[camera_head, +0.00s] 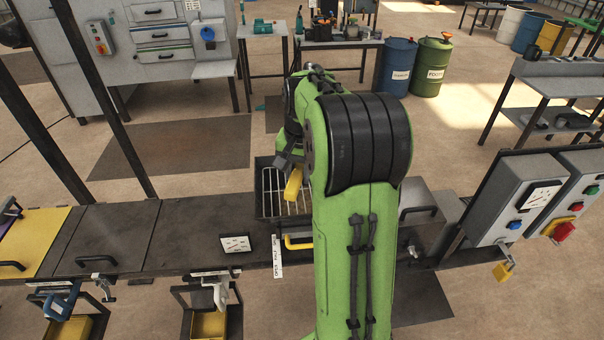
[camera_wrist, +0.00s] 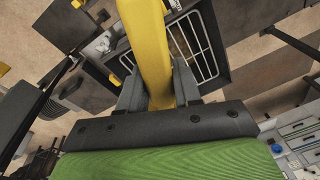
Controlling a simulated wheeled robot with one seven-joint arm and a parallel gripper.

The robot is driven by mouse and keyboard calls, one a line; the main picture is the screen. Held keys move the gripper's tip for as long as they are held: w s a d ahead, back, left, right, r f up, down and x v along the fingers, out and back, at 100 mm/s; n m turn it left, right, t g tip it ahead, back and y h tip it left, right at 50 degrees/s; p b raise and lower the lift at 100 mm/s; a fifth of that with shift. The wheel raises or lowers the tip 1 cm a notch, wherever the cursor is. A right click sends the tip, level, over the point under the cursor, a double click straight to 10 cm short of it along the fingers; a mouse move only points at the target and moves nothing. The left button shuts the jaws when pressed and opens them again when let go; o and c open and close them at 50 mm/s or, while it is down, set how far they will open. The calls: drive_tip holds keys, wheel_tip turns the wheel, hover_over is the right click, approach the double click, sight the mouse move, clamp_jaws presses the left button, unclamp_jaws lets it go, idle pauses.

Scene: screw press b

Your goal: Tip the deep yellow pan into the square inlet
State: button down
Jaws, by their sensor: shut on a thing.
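My gripper (camera_wrist: 158,88) is shut on a yellow bar, which looks like part of the deep yellow pan (camera_wrist: 146,45); its jaws press both sides. In the head view a short yellow piece (camera_head: 293,184) hangs below my gripper, over the inlet area. My arm hides the rest, so the pan's bowl, tilt and contents cannot be told. The square inlet (camera_head: 263,207) is a dark-rimmed opening in the bench with a pale wire grille. Its grille (camera_wrist: 192,45) shows beside and beneath the yellow bar in the wrist view.
A yellow handle (camera_head: 300,243) and a label strip (camera_head: 277,251) are at the bench's front edge. Yellow trays (camera_head: 208,325) hang below it. Control boxes (camera_head: 515,198) stand at the right. The bench (camera_head: 190,230) is mostly clear left of the inlet, apart from a small panel (camera_head: 235,243).

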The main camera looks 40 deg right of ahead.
drive_tip(key=shift+w+f+t+y+b, duration=0.3)
drive_tip(key=shift+w+f+b, duration=0.05)
drive_tip(key=shift+f+b, duration=0.05)
drive_tip(key=shift+d+f+t+y, duration=0.15)
drive_tip(key=shift+f+t+y, duration=0.15)
wheel_tip(320, 180, down, 6)
drive_tip(key=s+d+m+t+y+b, duration=0.1)
drive_tip(key=s+t+y+b, duration=0.2)
drive_tip(key=t+y+b, duration=0.5)
drive_tip(key=t+b, duration=0.2)
drive_tip(key=t, duration=0.2)
drive_tip(key=shift+d+f+t+b, duration=0.2)
drive_tip(key=shift+d+t+b, duration=0.1)
drive_tip(key=shift+t, duration=0.1)
